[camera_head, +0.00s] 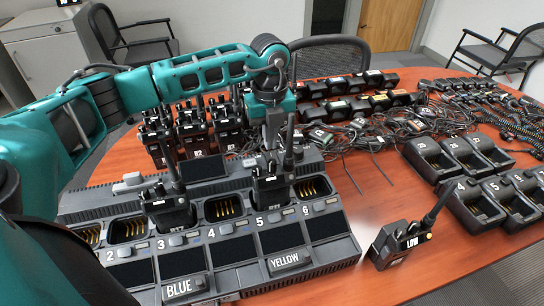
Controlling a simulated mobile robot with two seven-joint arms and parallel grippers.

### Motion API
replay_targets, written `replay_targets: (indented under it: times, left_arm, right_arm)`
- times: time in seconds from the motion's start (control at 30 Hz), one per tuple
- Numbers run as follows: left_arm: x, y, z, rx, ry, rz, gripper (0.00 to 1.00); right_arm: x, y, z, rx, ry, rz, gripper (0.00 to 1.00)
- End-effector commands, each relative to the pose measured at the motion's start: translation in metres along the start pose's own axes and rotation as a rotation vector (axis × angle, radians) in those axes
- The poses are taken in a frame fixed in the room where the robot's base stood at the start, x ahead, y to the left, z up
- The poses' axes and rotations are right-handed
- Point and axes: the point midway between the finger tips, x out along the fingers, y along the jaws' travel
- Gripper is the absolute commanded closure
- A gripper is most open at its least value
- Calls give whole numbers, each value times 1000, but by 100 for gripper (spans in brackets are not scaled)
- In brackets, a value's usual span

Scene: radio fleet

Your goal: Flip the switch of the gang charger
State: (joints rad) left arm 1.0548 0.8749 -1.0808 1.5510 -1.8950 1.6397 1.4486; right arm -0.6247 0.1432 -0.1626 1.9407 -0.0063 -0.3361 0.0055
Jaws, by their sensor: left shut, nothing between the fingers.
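The gang charger (125,204) is a grey multi-slot unit on the table's near left, with numbered slots and BLUE and YELLOW labels on its front. One radio (165,205) stands in the left-middle part and another radio (270,185) stands near slot 5. A small light-grey raised piece (131,181) sits at the charger's back left; I cannot tell whether it is the switch. My left gripper (271,146) is shut and empty, pointing down over the charger's back beside the radio near slot 5. Its tips are partly lost against the dark radio. My right gripper is not in view.
Several radios (193,128) stand behind the charger. A lone radio (398,243) stands on the table to its right. Coiled cables (385,135) and dark battery packs fill the back. Single chargers (470,205) stand at the right. The front-right wood (330,285) is clear.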

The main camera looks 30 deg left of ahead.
Motion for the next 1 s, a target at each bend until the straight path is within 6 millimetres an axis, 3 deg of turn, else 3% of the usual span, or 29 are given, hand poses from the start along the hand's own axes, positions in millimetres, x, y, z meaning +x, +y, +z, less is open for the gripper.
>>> replay_targets:
  times: [1.0]
  left_arm:
    - [16, 0, 0, 0, 0, 0, 100]
  right_arm:
    - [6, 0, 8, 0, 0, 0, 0]
